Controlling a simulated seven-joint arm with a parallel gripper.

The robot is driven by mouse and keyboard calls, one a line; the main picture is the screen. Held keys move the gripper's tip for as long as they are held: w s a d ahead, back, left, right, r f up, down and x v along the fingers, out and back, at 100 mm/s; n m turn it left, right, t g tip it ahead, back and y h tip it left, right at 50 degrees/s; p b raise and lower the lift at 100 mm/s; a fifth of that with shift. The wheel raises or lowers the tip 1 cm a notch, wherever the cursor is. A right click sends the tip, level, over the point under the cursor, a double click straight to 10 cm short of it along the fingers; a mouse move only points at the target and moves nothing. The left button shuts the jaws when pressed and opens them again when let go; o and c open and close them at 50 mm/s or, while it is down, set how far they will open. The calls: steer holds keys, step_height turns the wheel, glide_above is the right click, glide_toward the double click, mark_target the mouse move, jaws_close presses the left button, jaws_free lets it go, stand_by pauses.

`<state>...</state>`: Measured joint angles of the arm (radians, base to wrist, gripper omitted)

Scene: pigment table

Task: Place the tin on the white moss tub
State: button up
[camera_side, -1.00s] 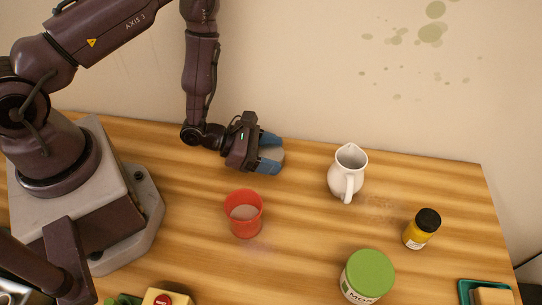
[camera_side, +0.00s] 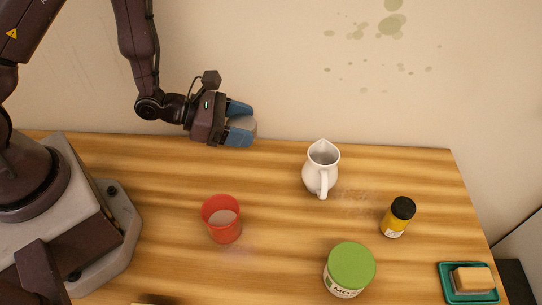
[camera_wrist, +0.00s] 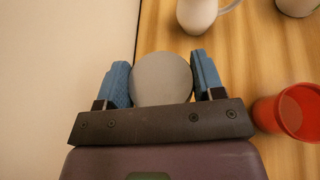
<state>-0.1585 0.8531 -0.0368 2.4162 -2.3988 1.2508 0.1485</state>
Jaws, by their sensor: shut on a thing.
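The tin (camera_side: 243,124) is a grey round thing held between the blue fingers of my gripper (camera_side: 240,124). In the wrist view the grey tin (camera_wrist: 163,78) sits between the two fingers (camera_wrist: 163,80). My gripper is shut on it, up near the wall and at the back of the table. The white moss tub (camera_side: 343,288) stands upright at the front of the table, with a green lid (camera_side: 351,265) and a label partly reading "MOS". My gripper is behind it and to its left, well apart from it.
A white jug (camera_side: 319,174) stands between my gripper and the tub's side of the table. A red cup (camera_side: 222,220) stands left of the tub. A yellow jar with a black cap (camera_side: 398,217) and a teal dish (camera_side: 447,292) holding a sponge-like block (camera_side: 474,280) are at right.

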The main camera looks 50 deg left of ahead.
steer(key=s+d+r+m+g+h, duration=0.35)
steer(key=s+d+r, duration=0.2)
steer(key=d, duration=0.45)
steer(key=s+d+r+m+g+h, duration=0.2)
steer(key=s+d+r+m+g, duration=0.4)
steer(key=d, duration=0.5)
steer(key=t, duration=0.1)
glide_above(352, 264)
steer(key=shift+n, duration=0.45)
steer(key=f, duration=1)
steer(key=shift+s+a, duration=0.3)
steer(key=shift+w+d+f, duration=0.25)
steer(key=shift+d+f, duration=0.05)
steer(key=shift+f, duration=1.7)
steer(key=shift+f, duration=0.1)
steer(key=o, duration=0.9)
